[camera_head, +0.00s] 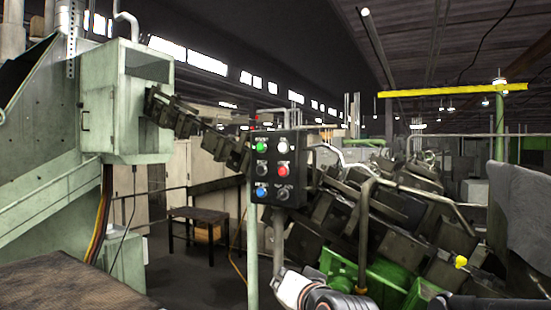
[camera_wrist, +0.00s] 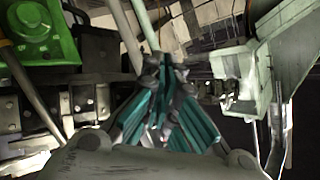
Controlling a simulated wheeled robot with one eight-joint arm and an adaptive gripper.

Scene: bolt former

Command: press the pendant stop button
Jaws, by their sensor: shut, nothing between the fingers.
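The pendant (camera_head: 278,168) is a dark box with rounded controls on a pale green post in the middle of the head view. Its red button (camera_head: 282,170) is on the right side, middle row; the labels are too small to read surely. A green button (camera_head: 261,147) is top left, a white one top right and a blue one (camera_head: 261,192) bottom left. My gripper (camera_wrist: 167,62) shows in the wrist view, its dark fingers with teal parts drawn together and empty. The pendant cannot be made out there. In the head view only part of my arm shows, low and below the pendant.
A pale green cabinet (camera_head: 125,100) stands at the left. Dark machinery with bent pipes (camera_head: 365,210) and a green machine part (camera_head: 390,283) lies right of and behind the pendant. A small dark table (camera_head: 200,215) stands behind left. A dark surface (camera_head: 70,275) fills the lower left.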

